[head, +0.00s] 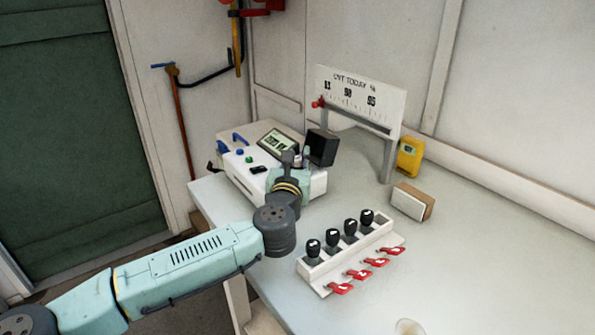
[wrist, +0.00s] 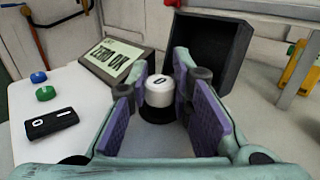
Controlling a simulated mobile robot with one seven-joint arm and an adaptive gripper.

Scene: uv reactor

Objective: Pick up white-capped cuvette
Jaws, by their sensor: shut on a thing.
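The white-capped cuvette (wrist: 160,91) stands upright between my gripper's purple finger pads in the wrist view, with a dark round ring around its base. My gripper (wrist: 164,100) is shut on it. In the head view my gripper (head: 295,160) is over the right end of the white instrument (head: 247,174), and my wrist largely hides the cuvette. The cuvette's lower part is hidden in the dark ring, so I cannot tell how deep it sits.
A black open lid (head: 322,148) rises just behind my gripper. The instrument's lit screen (wrist: 115,57) is left of it. A white rack (head: 345,248) with several black-capped cuvettes and red tags stands in front. A small box (head: 410,202) and yellow device (head: 409,157) are right.

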